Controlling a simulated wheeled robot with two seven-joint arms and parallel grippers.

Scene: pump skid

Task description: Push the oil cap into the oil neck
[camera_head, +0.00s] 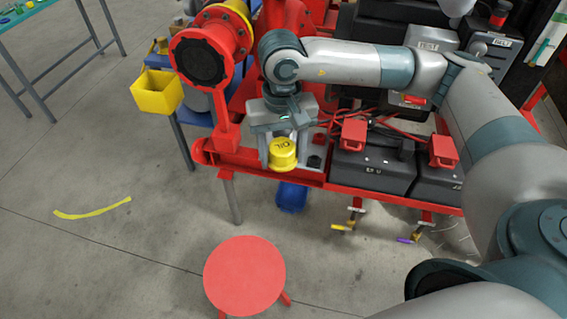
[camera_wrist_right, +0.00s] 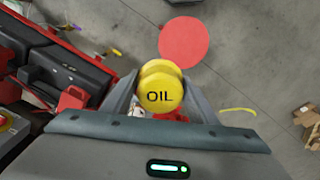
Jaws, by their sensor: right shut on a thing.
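The yellow oil cap (camera_head: 283,159), marked OIL, is between the fingers of my right gripper (camera_head: 283,150) at the front edge of the red skid. In the right wrist view the cap (camera_wrist_right: 160,96) shows its lettered top, with a finger on each side; the right gripper (camera_wrist_right: 159,100) is shut on it. A second yellow rounded part (camera_wrist_right: 160,68) shows just beyond the cap; I cannot tell if it belongs to the cap or to the neck. The oil neck cannot be clearly made out. My left gripper is not in view.
Black batteries (camera_head: 372,168) with red terminal covers and red cables stand right of the gripper. A red flanged pipe (camera_head: 205,58) and a yellow bin (camera_head: 157,92) are to the left. A red stool (camera_head: 245,275) stands on open floor in front.

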